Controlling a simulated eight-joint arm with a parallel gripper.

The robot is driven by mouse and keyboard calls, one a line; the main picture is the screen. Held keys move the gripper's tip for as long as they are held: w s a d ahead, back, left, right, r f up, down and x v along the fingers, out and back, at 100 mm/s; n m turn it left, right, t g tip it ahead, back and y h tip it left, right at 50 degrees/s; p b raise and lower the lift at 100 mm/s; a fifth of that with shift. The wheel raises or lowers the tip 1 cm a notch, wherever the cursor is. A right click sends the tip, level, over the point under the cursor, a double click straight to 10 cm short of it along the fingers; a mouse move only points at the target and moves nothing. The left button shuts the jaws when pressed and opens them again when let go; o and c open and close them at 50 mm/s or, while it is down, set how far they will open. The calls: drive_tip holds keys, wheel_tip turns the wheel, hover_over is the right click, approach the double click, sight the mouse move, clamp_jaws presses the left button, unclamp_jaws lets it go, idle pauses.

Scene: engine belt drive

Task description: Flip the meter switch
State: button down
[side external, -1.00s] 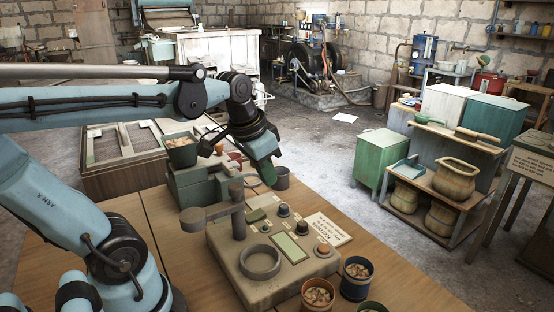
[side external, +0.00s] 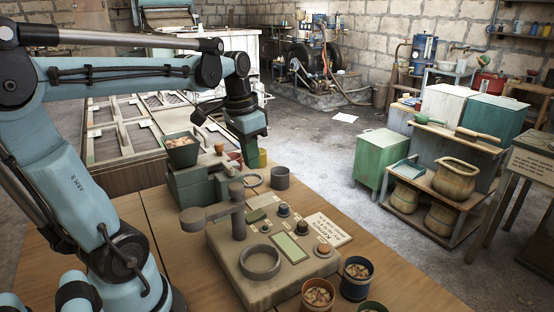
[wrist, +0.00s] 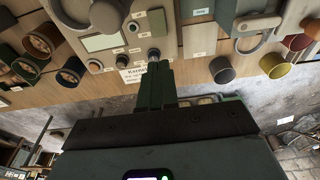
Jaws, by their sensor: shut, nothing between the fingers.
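The meter (side external: 225,250) is a beige box on the wooden table, with a green-grey display (side external: 289,249), several small round controls and a printed card (side external: 327,230). I cannot tell which control is the switch. One dark control (side external: 283,210) sits behind the display, and a brownish one (side external: 323,248) is near the front right corner. My gripper (side external: 250,143) is raised behind and above the meter, apart from it. In the wrist view, its green fingers (wrist: 154,72) are shut and empty. They overlap the panel near a dark knob (wrist: 154,54), with no clear contact.
A post with a side arm (side external: 238,205) and a ring (side external: 260,262) stand up from the meter. A green hopper of kernels (side external: 182,148) stands behind. A grey mug (side external: 280,178) is behind the meter; cups of kernels (side external: 355,280) stand in front. The table's right edge is close.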

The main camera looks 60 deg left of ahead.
sight(262, 210)
drive_tip(key=f, duration=0.4)
drive_tip(key=w+f, duration=0.1)
drive_tip(key=f, duration=0.7)
drive_tip(key=shift+w+f, duration=0.3)
drive_tip(key=shift+w, duration=0.05)
drive_tip(key=shift+w+f, duration=0.1)
drive_tip(key=shift+f, duration=0.1)
drive_tip(key=shift+r, duration=0.1)
drive_tip(key=shift+s+r, duration=0.2)
drive_tip(key=shift+s, duration=0.6)
wheel_tip(262, 210, up, 14)
drive_tip(key=w, duration=0.2)
idle(0.5)
